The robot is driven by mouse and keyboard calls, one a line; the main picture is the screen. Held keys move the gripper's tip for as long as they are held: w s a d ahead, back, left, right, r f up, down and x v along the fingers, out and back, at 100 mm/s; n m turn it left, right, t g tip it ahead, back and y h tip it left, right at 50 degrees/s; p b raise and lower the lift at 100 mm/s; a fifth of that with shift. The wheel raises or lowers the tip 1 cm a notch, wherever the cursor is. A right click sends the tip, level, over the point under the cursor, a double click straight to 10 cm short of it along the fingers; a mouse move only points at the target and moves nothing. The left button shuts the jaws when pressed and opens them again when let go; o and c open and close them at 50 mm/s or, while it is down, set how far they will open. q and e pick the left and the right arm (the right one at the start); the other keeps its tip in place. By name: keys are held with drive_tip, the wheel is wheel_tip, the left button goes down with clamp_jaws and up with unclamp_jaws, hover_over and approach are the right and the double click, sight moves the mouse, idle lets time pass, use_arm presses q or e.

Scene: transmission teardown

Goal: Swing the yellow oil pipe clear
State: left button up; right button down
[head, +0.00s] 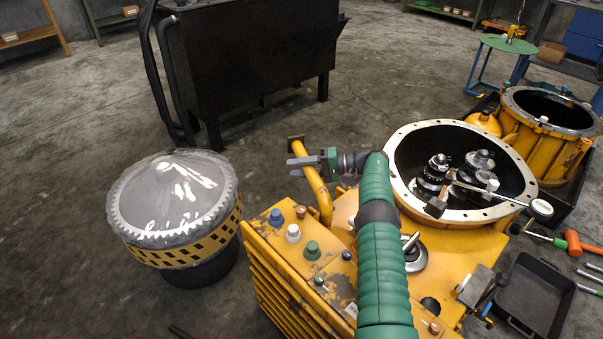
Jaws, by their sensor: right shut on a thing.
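The yellow oil pipe (319,190) rises from the yellow transmission housing (342,237) and leans up and left, with a small flange at its upper end. My right gripper (303,166) reaches in from the right on the green arm and is shut on the pipe near that upper end. The grey fingers cross the pipe and extend past its left side. The pipe's lower end is at the housing's top edge, and I cannot tell whether it is still joined there. My left gripper is not in view.
A round open bell housing (406,202) with gears inside stands right of my arm. Coloured caps (293,233) stick up from the housing top. A covered drum (170,205) stands at left, and a black tank (250,50) behind. Bare floor lies between them.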

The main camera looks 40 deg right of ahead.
drive_tip(key=shift+a+f, duration=0.1)
drive_tip(key=shift+f, duration=0.2)
drive_tip(key=c, duration=1)
unclamp_jaws()
drive_tip(key=shift+c, duration=0.2)
drive_tip(key=shift+o, duration=0.4)
drive_tip(key=shift+r, duration=0.1)
drive_tip(key=shift+r, duration=0.1)
